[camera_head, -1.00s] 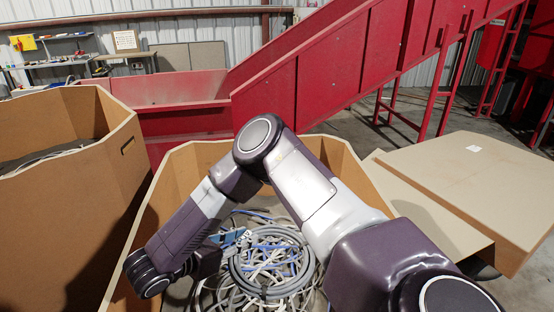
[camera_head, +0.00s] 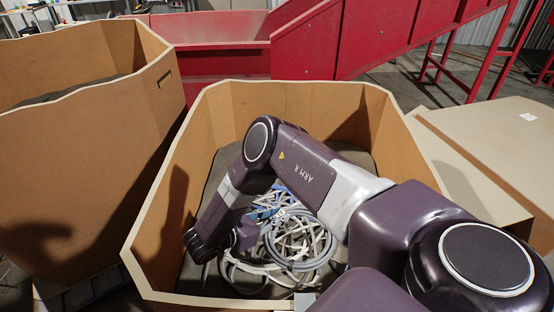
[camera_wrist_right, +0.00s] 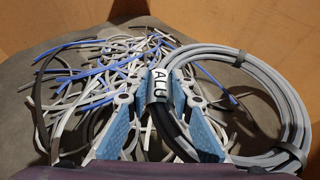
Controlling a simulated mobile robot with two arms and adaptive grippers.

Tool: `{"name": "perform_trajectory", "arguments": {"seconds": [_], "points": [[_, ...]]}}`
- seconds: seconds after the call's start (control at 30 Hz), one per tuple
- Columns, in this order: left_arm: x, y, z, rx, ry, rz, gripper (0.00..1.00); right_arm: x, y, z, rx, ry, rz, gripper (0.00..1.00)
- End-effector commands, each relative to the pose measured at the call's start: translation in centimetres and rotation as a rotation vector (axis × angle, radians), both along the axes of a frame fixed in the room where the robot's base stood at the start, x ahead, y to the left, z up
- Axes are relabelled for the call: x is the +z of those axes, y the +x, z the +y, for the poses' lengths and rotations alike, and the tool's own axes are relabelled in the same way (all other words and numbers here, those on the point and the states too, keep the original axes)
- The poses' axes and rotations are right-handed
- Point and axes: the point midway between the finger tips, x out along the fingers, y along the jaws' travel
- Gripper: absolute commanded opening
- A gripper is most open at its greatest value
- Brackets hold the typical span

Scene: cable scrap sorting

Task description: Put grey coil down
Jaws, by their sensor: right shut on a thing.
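The grey coil (camera_head: 310,240) is a round bundle of grey cable, held inside the large cardboard box in the middle. My right gripper (camera_head: 262,211) reaches down into this box. In the right wrist view, its two blue fingers (camera_wrist_right: 157,98) are closed on the coil's left side, at a grey label reading "ALU". The grey coil (camera_wrist_right: 275,95) extends to the right of the fingers, with dark ties around it. It appears over or against loose cable scraps (camera_wrist_right: 100,80); whether it touches them is hard to tell. My left gripper is out of view.
The cardboard box (camera_head: 150,235) has high walls around my right arm. Another open cardboard box (camera_head: 80,150) stands at left. A red conveyor (camera_head: 400,35) runs behind. Bare grey floor of the box shows around the scraps.

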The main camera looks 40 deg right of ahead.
Motion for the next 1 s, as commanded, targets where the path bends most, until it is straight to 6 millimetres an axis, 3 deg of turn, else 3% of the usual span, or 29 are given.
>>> {"name": "perform_trajectory", "arguments": {"seconds": [0.33, 1.0], "points": [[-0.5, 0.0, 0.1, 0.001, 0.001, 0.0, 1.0, -3.8, 0.0, 0.0, 0.0, -0.004, 0.001, 0.0], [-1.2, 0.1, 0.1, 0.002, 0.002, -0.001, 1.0, -5.2, 0.0, -0.1, -0.001, -0.002, 0.0, 0.0]]}}
